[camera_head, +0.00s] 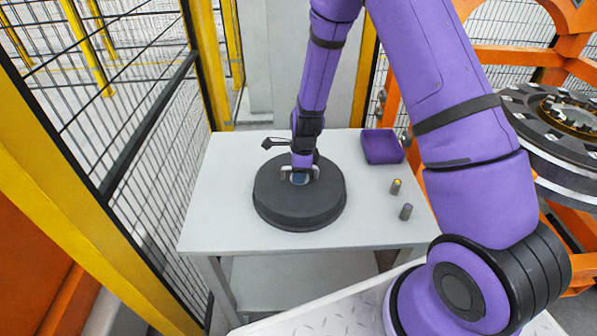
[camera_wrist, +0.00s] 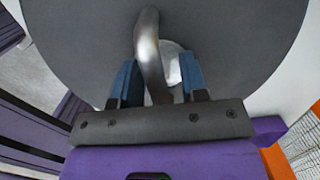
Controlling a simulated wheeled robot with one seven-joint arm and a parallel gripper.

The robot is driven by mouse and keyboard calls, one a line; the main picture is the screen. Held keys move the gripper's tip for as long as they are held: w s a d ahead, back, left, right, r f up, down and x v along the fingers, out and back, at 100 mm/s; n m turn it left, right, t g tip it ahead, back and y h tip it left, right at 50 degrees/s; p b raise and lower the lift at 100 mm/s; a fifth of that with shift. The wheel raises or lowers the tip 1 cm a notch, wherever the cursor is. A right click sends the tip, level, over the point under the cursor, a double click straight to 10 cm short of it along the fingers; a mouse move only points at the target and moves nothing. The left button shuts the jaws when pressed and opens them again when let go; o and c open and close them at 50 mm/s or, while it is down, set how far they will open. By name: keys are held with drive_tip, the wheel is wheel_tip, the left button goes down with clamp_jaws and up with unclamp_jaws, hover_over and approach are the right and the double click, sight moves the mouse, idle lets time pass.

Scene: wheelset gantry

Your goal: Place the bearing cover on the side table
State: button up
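The bearing cover (camera_head: 300,210) is a thick dark grey disc with a metal bar handle on top. It lies flat on the pale side table (camera_head: 225,225), left of the table's middle. My gripper (camera_head: 300,177) points down at the centre of the cover. In the wrist view, the handle (camera_wrist: 150,55) stands between the two blue fingers of my gripper (camera_wrist: 158,82). The fingers are apart, with a gap visible between the handle and the right finger. The cover (camera_wrist: 240,50) fills most of this view, and the lower end of the handle is hidden by the gripper body.
A purple bin (camera_head: 382,147) stands at the table's back right. Two small cylindrical parts (camera_head: 396,187) (camera_head: 406,212) stand near the right edge. A yellow-framed mesh fence (camera_head: 130,130) runs along the left. An orange gantry with a large round wheel part (camera_head: 560,120) is at the right.

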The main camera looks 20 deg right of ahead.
drive_tip(key=s+d+r+n+t, duration=0.1)
drive_tip(key=s+r+n, duration=0.25)
drive_tip(key=r, duration=0.75)
drive_tip(key=s+d+r+n, duration=0.2)
drive_tip(key=s+r+n, duration=0.15)
drive_tip(key=r, duration=0.75)
drive_tip(key=s+d+r+n+t, duration=0.1)
drive_tip(key=s+r+n, duration=0.25)
drive_tip(key=r, duration=0.75)
drive_tip(key=s+d+r+n+t, duration=0.1)
drive_tip(key=s+r+n, duration=0.2)
drive_tip(key=s, duration=0.3)
drive_tip(key=s+d+r+n+t+h, duration=0.1)
drive_tip(key=s+r+n, duration=0.2)
drive_tip(key=s, duration=0.3)
drive_tip(key=s+d+r+n, duration=0.1)
drive_tip(key=s+r+n, duration=0.2)
drive_tip(key=s+n, duration=0.2)
drive_tip(key=shift+s+t, duration=0.4)
drive_tip(key=shift+s, duration=0.65)
